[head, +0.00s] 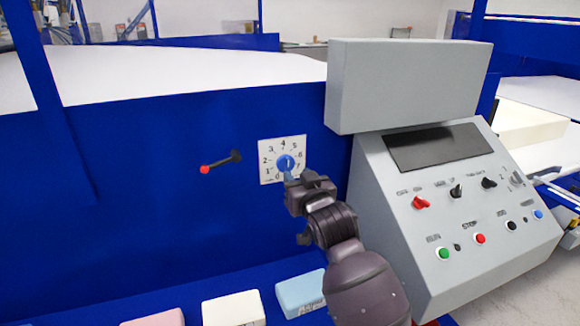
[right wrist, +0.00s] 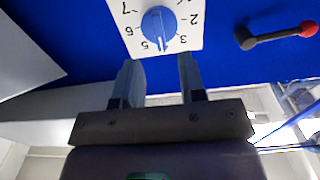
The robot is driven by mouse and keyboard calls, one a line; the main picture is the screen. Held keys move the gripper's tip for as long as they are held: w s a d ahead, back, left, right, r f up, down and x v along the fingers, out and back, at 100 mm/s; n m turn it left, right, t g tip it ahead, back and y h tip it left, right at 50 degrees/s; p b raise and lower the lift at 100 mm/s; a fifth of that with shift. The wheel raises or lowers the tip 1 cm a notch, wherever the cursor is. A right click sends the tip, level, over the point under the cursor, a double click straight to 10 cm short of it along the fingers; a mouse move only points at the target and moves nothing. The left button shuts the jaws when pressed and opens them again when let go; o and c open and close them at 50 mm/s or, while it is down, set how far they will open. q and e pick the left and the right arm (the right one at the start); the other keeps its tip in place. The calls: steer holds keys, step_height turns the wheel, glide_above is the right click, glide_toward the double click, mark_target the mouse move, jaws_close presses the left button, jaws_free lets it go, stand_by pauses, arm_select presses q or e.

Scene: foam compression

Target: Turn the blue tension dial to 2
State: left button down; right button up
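The blue tension dial (head: 286,162) sits on a white square plate (head: 267,158) with numbers around it, on the blue machine panel. In the head view its white mark points roughly upward, near 4 or 5. In the right wrist view the dial (right wrist: 158,27) appears upside down, with its mark near the 4 position. My right gripper (head: 291,179) is just below and in front of the dial, covering the plate's lower right. Its fingers (right wrist: 160,72) are apart with nothing between them, short of the dial. My left gripper is not in view.
A black lever with a red knob (head: 205,169) sticks out left of the plate. A grey control console (head: 400,190) with buttons and switches stands close on the right. Pink (head: 155,319), cream (head: 233,309) and light blue (head: 300,294) blocks lie along the bottom.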

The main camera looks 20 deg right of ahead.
mark_target(289, 166)
steer(key=shift+w+p, duration=0.3)
steer(key=shift+w, duration=2.5)
steer(key=shift+c, duration=0.3)
jaws_close()
